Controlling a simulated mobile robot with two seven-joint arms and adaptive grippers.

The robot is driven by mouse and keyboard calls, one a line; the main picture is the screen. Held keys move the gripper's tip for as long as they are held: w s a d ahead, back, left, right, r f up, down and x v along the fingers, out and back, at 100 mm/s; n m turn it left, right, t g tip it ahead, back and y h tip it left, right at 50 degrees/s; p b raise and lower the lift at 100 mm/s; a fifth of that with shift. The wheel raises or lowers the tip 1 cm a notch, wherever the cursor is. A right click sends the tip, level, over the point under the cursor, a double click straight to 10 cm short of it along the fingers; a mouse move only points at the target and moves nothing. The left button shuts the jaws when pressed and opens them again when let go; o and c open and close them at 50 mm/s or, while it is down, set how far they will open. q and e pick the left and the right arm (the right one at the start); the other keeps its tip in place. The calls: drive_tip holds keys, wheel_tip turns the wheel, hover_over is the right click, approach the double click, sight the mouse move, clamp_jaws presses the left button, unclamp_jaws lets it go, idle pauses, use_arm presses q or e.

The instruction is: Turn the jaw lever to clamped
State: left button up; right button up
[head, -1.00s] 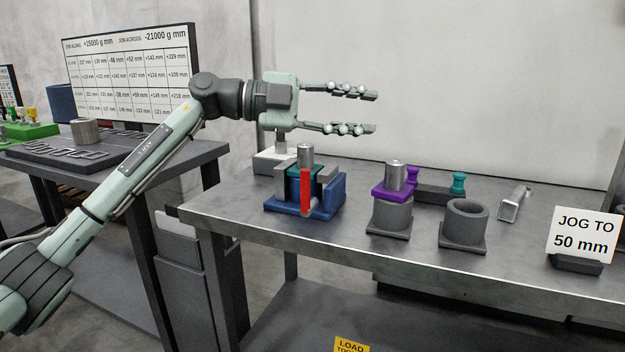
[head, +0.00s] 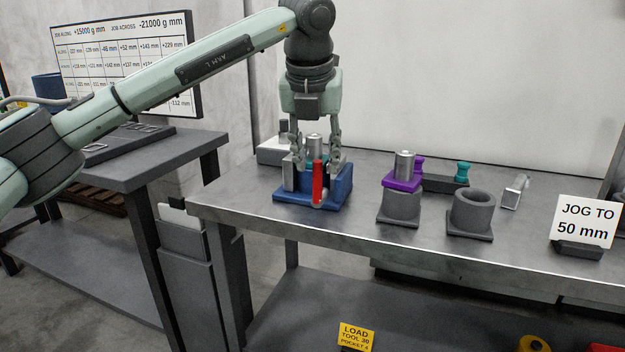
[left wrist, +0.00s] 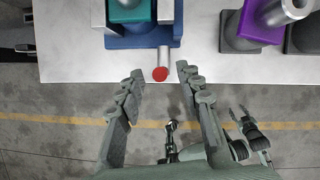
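The jaw lever (head: 318,183) is a red bar standing upright at the front of a blue vise (head: 341,187). A teal part with a metal cylinder (head: 314,143) sits between the vise's grey jaws. In the left wrist view the lever's red end (left wrist: 160,74) is seen from above, in front of the vise's blue base (left wrist: 120,41). My left gripper (head: 316,158) points down over the vise, open and empty. Its fingertips (left wrist: 158,73) lie on either side of the red end in that view; contact cannot be told.
Right of the vise, a purple-based cylinder (head: 402,182) sits on a grey holder, beside an empty grey socket (head: 471,211). The table's front edge is clear.

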sight(318, 180)
use_arm(q)
drive_tip(key=x, duration=0.6)
drive_tip(key=shift+w, duration=0.1)
drive_tip(key=shift+c, duration=0.6)
clamp_jaws()
